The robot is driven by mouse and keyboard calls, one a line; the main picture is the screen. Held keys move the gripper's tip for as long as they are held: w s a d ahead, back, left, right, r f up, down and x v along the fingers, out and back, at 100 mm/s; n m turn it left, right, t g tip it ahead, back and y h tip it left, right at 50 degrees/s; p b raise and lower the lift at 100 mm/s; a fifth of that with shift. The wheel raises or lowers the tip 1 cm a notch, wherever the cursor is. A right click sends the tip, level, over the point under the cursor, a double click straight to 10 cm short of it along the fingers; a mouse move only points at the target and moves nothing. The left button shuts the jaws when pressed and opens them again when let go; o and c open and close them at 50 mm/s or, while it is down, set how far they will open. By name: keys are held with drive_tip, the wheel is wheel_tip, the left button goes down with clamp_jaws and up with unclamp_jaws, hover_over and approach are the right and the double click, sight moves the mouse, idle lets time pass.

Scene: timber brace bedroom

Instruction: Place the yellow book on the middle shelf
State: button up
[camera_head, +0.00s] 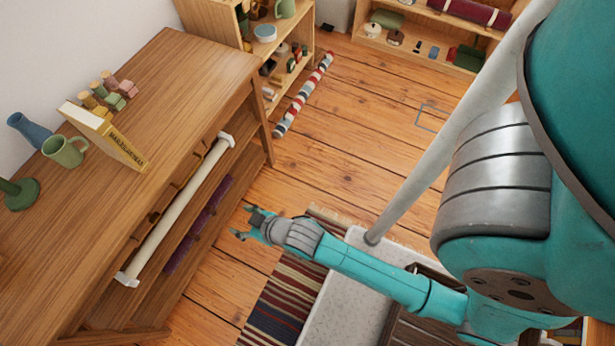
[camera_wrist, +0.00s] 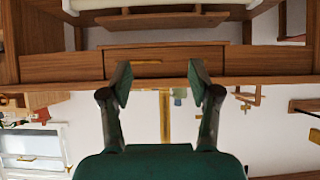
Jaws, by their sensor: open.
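The yellow book (camera_head: 117,143) stands on the wooden dresser top (camera_head: 160,75) in the head view, with lettering on its yellow side. A narrow yellow strip shows in the wrist view, but I cannot tell if it is the book. My gripper (camera_head: 243,223) is open and empty, low in front of the dresser and well away from the book. In the wrist view my gripper (camera_wrist: 160,82) has its two fingers apart, facing a drawer front. The dresser has open shelves below its top; a wooden shelf unit (camera_head: 244,28) stands behind it. I cannot tell which shelf is meant.
Near the book are a green mug (camera_head: 65,152), a blue vase (camera_head: 27,128) and several small coloured pieces. A white rail (camera_head: 180,208) runs along the dresser's front. A striped rug (camera_head: 283,300) lies near my arm. The wooden floor beyond is mostly clear.

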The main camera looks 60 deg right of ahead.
drive_tip(key=s+r+t, duration=0.1)
drive_tip(key=s+r, duration=0.2)
drive_tip(key=s, duration=0.4)
drive_tip(key=s+r, duration=0.3)
drive_tip(key=s, duration=0.4)
drive_tip(key=shift+s+t, duration=0.35)
drive_tip(key=shift+t, duration=0.05)
drive_tip(key=shift+o, duration=0.4)
drive_tip(key=s+r+t, duration=0.2)
drive_tip(key=s+r, duration=0.8)
drive_tip(key=r, duration=0.1)
